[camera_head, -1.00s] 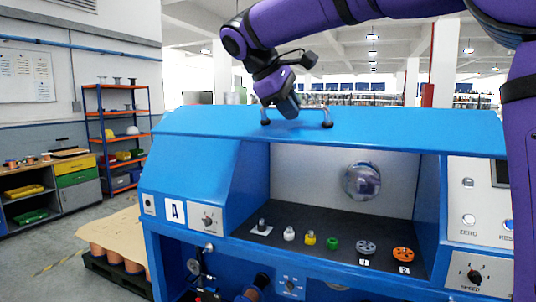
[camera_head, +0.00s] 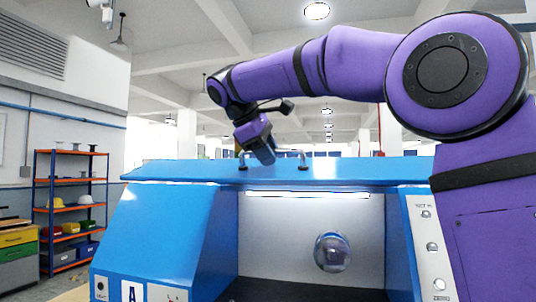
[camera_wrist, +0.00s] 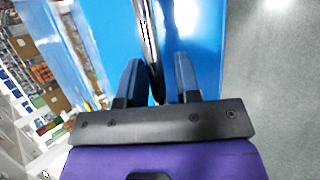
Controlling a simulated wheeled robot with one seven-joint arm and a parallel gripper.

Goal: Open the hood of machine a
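Machine a is the blue cabinet, with its letter A plate (camera_head: 132,291) low on the left front. Its hood (camera_head: 200,171) is a blue panel along the top, seen almost edge-on; the cabinet front below it stands open. A metal bar handle (camera_head: 303,161) stands on the hood. My gripper (camera_head: 266,157) is at the handle, pointing down. In the wrist view my gripper (camera_wrist: 159,75) has its two fingers apart, and the handle bar (camera_wrist: 149,45) runs between them, nearer the left finger. I cannot tell whether a finger touches it.
Inside the cabinet are a round shiny metal part (camera_head: 332,252), a pale back wall and a bright light strip (camera_head: 307,194). A control panel (camera_head: 432,245) is at the right, partly behind my arm. An orange-framed shelf (camera_head: 70,200) stands at the far left.

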